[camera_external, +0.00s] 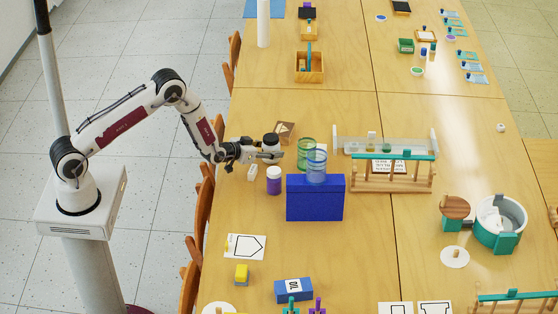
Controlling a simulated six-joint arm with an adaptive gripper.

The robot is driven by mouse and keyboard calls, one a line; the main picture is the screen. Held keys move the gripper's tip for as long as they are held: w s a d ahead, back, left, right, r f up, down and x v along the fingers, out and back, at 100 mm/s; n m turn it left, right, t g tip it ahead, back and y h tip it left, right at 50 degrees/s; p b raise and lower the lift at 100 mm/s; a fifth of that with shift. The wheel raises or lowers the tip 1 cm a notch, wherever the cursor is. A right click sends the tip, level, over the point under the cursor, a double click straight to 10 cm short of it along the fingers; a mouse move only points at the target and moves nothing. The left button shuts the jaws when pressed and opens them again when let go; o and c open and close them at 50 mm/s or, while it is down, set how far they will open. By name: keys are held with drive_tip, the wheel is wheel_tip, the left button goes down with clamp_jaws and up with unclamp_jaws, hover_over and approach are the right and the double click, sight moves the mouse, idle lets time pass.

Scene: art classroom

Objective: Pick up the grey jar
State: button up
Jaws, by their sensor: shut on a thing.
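The grey jar (271,147) has a dark lid and a paler grey body. It stands roughly upright at the table's left side, between the fingers of my gripper (268,155). My gripper reaches in from the left, low over the table, and is shut on the jar. The fingers hide part of the jar's body. I cannot tell whether the jar's base touches the table.
A purple jar with a white lid (274,181) stands just in front of my gripper. A blue box (315,199) and clear cylinders (307,153) stand to the right. A brown box (285,131) is close behind. Bare tabletop (270,110) lies farther back.

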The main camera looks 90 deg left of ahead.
sight(271, 137)
drive_tip(key=shift+r, duration=4.95)
